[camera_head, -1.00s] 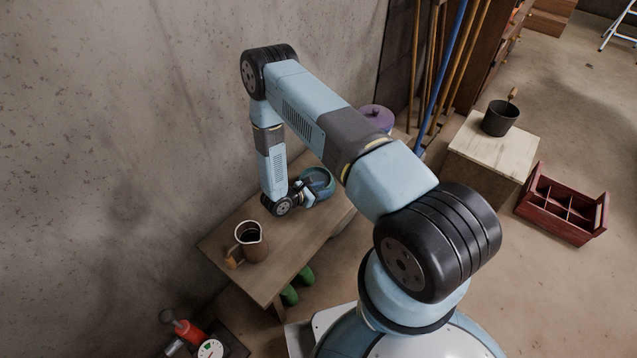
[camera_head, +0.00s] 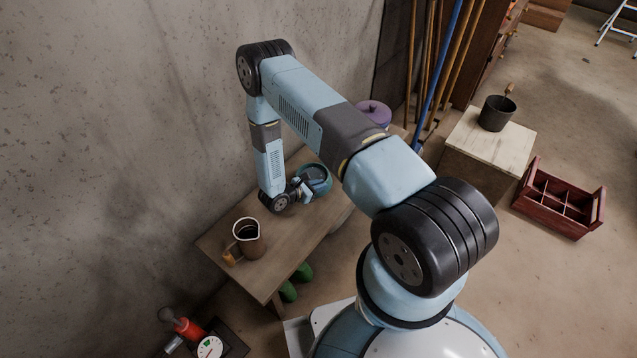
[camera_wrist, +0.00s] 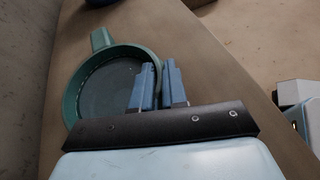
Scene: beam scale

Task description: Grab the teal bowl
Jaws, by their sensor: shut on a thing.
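The teal bowl (camera_head: 318,172) is on the wooden bench, partly hidden by my arm in the head view. In the wrist view the teal bowl (camera_wrist: 97,75) is round and shallow, with a dark inside and a short handle pointing up. My gripper (camera_head: 305,190) is at the bowl's near side. In the wrist view my gripper (camera_wrist: 158,78) has one finger inside the bowl and the other outside, shut on its right rim. I cannot tell whether the bowl is lifted off the bench.
On the wooden bench (camera_head: 295,237) stand a brown jug (camera_head: 248,243) near the front and a purple pot (camera_head: 374,112) at the far end. A pale-topped box (camera_head: 485,140) carries a dark pot (camera_head: 496,114). A red crate (camera_head: 558,200) is on the floor. A wall runs along the left.

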